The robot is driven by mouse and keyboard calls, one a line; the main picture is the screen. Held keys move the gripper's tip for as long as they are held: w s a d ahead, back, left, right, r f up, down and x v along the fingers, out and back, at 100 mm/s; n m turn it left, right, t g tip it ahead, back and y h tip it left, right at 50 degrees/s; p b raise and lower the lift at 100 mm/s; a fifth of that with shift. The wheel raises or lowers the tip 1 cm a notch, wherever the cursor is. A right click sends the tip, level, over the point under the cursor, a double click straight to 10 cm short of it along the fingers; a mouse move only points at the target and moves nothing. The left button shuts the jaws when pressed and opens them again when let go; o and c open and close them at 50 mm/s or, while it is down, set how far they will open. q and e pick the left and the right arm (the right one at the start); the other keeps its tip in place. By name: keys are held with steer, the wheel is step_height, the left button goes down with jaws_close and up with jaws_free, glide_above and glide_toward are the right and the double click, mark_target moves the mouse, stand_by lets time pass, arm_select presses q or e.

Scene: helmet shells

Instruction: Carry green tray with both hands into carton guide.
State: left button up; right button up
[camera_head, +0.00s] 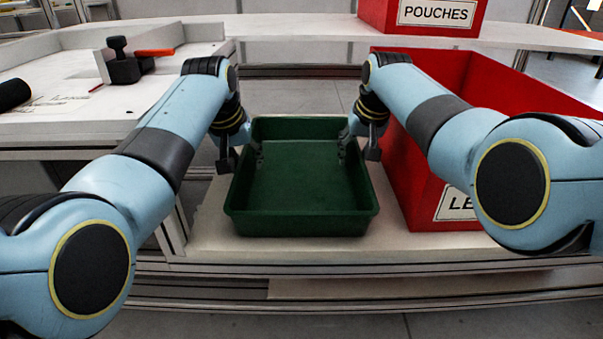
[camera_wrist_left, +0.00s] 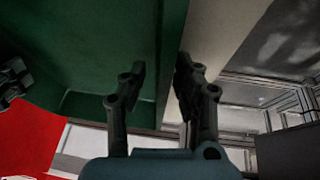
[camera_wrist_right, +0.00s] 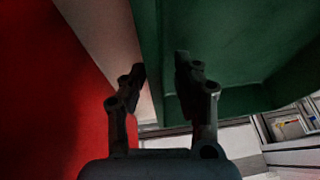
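The green tray (camera_head: 300,215) sits empty on a pale low shelf in front of me, between my two arms. My left gripper (camera_head: 242,158) straddles its left wall, one finger inside and one outside. The fingers are apart, with a gap to the wall. In the left wrist view, the tray wall (camera_wrist_left: 172,50) lies between the fingers (camera_wrist_left: 160,72). My right gripper (camera_head: 358,155) straddles the right wall the same way, fingers apart; the right wrist view shows that wall (camera_wrist_right: 148,45) between the fingers (camera_wrist_right: 160,70). I cannot identify the carton guide for certain.
A large red bin (camera_head: 408,185) with a partly hidden label stands close to the tray's right side. A red box labelled POUCHES (camera_head: 420,14) is on the back shelf. At left, a white worktop (camera_head: 60,110) carries upright white strips and a dark clamp-like tool (camera_head: 122,68).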

arm_select(q)
jaws_close()
arm_select(e)
jaws_close()
